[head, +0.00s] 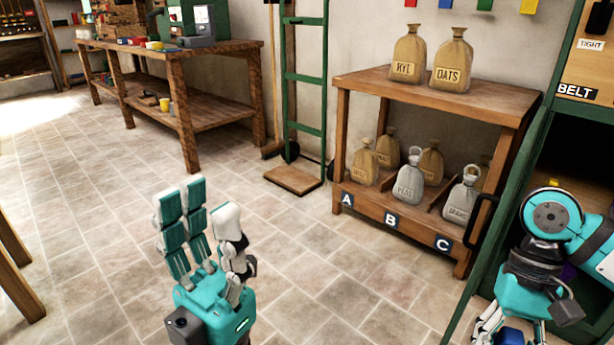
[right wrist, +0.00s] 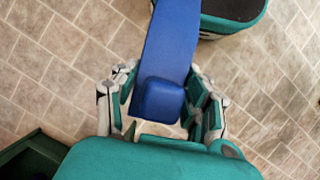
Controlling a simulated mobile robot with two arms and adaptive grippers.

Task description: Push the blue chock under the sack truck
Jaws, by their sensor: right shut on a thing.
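The blue chock (right wrist: 168,50) is a long blue wedge with a raised block at its near end. My right gripper (right wrist: 160,105) is shut on it, with fingers on both sides of the block. In the head view the right gripper (head: 495,325) is at the lower right, with a bit of blue (head: 510,337) at the bottom edge. The sack truck (head: 304,95) appears to be the green ladder-like frame against the back wall, with a wooden plate on the floor. It stands well away from both grippers. My left gripper (head: 203,212) is open and empty above the floor.
A wooden shelf (head: 430,85) with sacks stands right of the sack truck, its lower bays labelled A, B and C. A workbench (head: 215,53) stands at the left back. A green cabinet (head: 560,60) is at the right. The tiled floor between is clear.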

